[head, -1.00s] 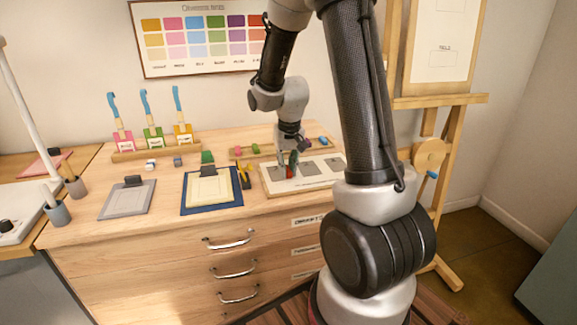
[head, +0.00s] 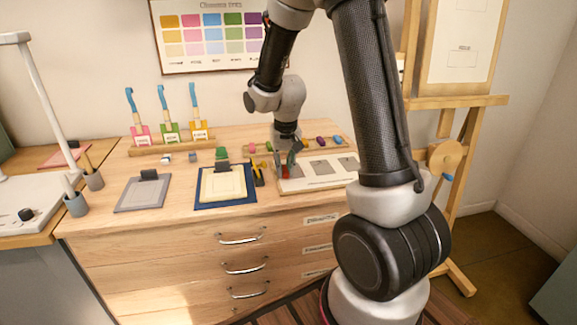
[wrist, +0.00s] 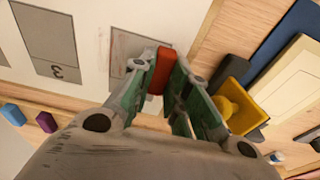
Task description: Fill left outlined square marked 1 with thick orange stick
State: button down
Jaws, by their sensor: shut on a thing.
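My gripper (wrist: 162,66) is shut on the thick orange stick (wrist: 160,72), which looks red-orange and stands between the fingertips. In the head view the stick (head: 286,171) is over the left end of the white board (head: 312,184). In the wrist view, which is turned round, the nearest square (wrist: 132,46) lies just beside the stick. It has an outline and faint reddish streaks on pale grey. Its number is hidden. A darker grey square (wrist: 44,32) beyond it bears an upside-down mark like a 3. I cannot tell whether the stick's tip touches the board.
A yellow holder with a dark part (wrist: 232,100) stands close beside my gripper. A blue mat with a cream pad (head: 222,184) and a grey clipboard (head: 142,193) lie to the left. Coloured sticks (head: 320,141) lie behind the board.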

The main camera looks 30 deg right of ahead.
aim_at(302, 171)
jog(key=shift+s+d, duration=0.25)
jog(key=shift+d, duration=0.65)
jog(key=shift+s+d, duration=0.3)
jog(key=shift+d, duration=0.6)
jog(key=shift+s+d, duration=0.25)
jog(key=shift+d, duration=0.65)
jog(key=shift+w+a, duration=0.25)
jog(key=shift+a, duration=0.65)
jog(key=shift+w+a, duration=0.25)
jog(key=shift+a, duration=0.65)
jog(key=shift+w+a, duration=0.25)
jog(key=shift+a, duration=0.65)
jog(key=shift+r, duration=3.5)
jog(key=shift+d, duration=0.1)
